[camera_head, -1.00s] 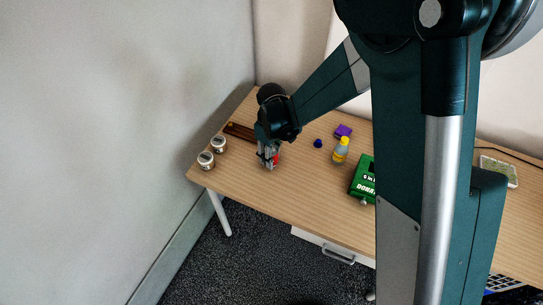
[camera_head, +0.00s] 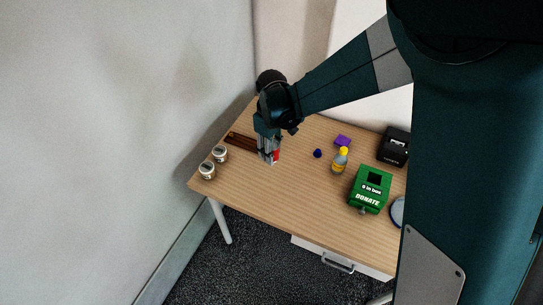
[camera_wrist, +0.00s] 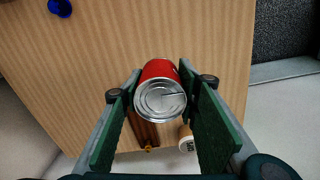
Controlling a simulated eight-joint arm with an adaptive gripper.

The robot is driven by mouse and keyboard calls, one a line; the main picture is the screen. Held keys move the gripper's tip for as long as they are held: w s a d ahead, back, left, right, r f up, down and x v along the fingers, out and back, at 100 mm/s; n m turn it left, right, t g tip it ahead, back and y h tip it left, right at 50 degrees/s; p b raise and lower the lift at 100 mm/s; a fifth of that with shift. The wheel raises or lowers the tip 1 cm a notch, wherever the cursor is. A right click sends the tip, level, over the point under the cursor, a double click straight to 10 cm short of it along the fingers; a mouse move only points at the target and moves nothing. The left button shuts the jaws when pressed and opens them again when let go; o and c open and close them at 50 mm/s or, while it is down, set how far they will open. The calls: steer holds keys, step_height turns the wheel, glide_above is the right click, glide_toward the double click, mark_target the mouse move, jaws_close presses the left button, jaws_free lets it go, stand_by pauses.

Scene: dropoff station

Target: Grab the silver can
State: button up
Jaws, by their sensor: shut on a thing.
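The can (camera_head: 276,156) has a red side and a bare silver lid; its lid faces the wrist camera in the wrist view (camera_wrist: 160,100). My gripper (camera_head: 268,155) points down over the left part of the desk, with a finger on each side of the can. In the wrist view, the green pads of my gripper (camera_wrist: 162,92) are shut on the can near its lid. The fingers hide part of the can in the head view. I cannot tell whether its base touches the desk.
Two jars (camera_head: 207,170) stand at the desk's left edge. A dark brown object (camera_head: 238,140) lies behind the gripper. The front middle is clear.

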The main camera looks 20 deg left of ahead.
steer(key=shift+r, duration=0.45)
